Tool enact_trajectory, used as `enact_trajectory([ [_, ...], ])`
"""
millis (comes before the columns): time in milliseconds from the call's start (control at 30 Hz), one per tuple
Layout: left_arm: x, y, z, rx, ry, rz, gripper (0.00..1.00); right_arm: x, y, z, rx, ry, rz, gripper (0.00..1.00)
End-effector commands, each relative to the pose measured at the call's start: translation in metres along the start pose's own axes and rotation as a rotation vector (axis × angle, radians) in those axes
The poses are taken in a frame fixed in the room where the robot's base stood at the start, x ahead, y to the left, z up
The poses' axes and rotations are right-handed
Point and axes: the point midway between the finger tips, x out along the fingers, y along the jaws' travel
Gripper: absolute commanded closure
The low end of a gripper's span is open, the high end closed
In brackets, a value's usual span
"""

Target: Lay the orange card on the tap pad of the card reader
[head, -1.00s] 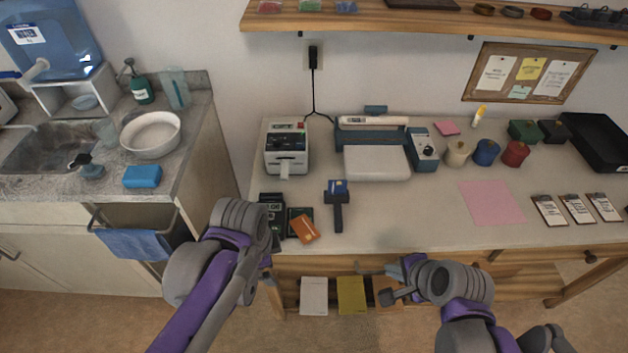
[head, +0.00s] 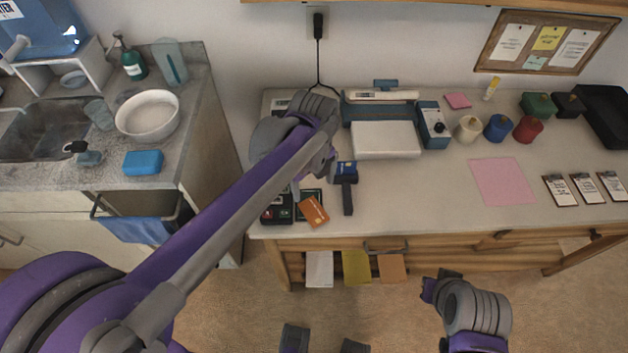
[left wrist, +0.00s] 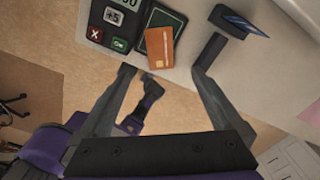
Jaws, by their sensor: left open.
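The orange card (head: 313,210) lies tilted at the front of the worktop, by the dark card reader (head: 277,210). In the left wrist view, the card (left wrist: 160,47) overlaps the lower part of the green-edged tap pad (left wrist: 166,18), beside the reader's keys (left wrist: 113,18). I cannot tell how much of it rests on the pad. My left gripper (left wrist: 163,75) is open and empty, with its fingers either side of the card in that view and apart from it. In the head view, its arm hides part of the reader. My right gripper (head: 436,288) is low, in front of the drawers; its jaws are unclear.
A dark stand with a blue card (head: 346,168) is just right of the orange card. A white-lidded device (head: 386,139) stands behind. A pink sheet (head: 502,181) lies to the right. The worktop between the stand and sheet is clear.

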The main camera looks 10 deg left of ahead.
Motion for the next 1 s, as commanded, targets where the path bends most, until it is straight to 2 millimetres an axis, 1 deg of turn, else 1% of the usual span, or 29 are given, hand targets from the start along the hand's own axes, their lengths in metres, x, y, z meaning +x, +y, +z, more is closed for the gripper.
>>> enact_trajectory([
  [167,0.009,0.0,0.0,-0.002,0.0,0.0,0.0,0.001,0.0,0.001,0.001,0.0,-0.001,1.0],
  [267,0.023,0.0,0.0,-0.002,0.0,0.0,0.0,0.002,0.0,0.002,0.002,-0.001,-0.001,1.0],
  [500,0.068,0.0,0.0,-0.002,0.0,0.0,0.0,0.007,0.0,0.005,0.002,-0.003,-0.001,1.0],
  [700,0.096,0.0,0.0,-0.002,0.0,0.0,0.0,0.009,0.0,0.007,0.002,-0.004,-0.001,1.0],
  [833,0.105,0.0,0.0,-0.002,0.0,-0.001,0.0,0.01,0.0,0.007,0.002,-0.005,-0.001,1.0],
  [1000,0.108,0.0,0.0,-0.002,0.0,-0.001,0.0,0.01,0.0,0.007,0.002,-0.005,-0.001,1.0],
])
